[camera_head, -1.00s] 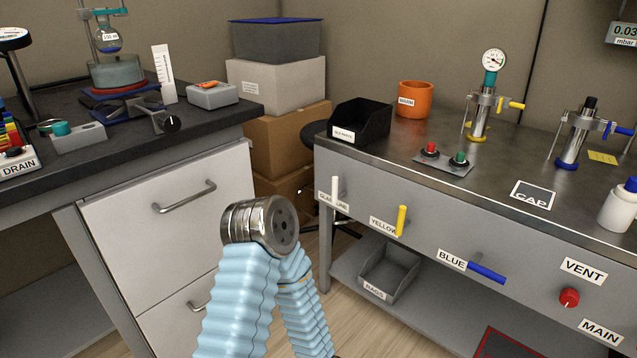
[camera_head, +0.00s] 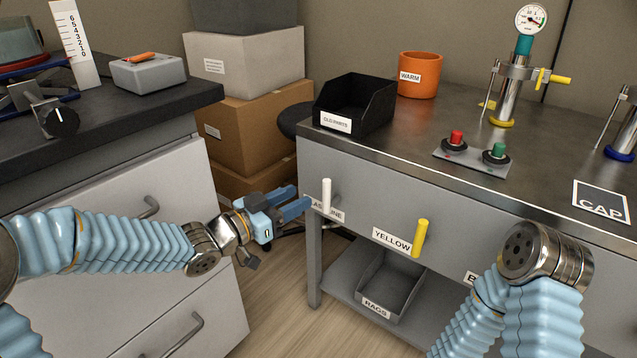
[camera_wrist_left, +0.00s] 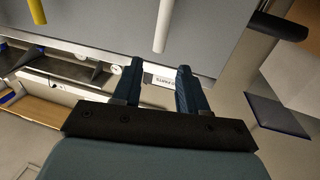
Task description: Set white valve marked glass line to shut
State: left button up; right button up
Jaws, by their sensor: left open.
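The white valve handle (camera_head: 326,196) stands upright on the grey front panel, near its left end. Its label (camera_head: 329,214), beside and below it, is partly covered, with only the end of the word readable. My left gripper (camera_head: 300,202) is open, its blue fingers reaching in from the left close to the white handle. In the left wrist view, the white handle (camera_wrist_left: 163,25) lies beyond the two fingertips (camera_wrist_left: 158,72), roughly in line with the gap, with nothing between the fingers. Contact is not visible. My right arm shows at lower right; its gripper is out of view.
The yellow valve handle (camera_head: 420,238) is right of the white one, slightly tilted. A grey drawer cabinet (camera_head: 160,200) stands left, behind my left arm. A black bin (camera_head: 357,107) sits above on the bench. A rags bin (camera_head: 388,285) is on the shelf below.

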pick_arm(q)
send_over(326, 206)
jog(key=w, duration=0.1)
dwell(0.3)
grip_shut()
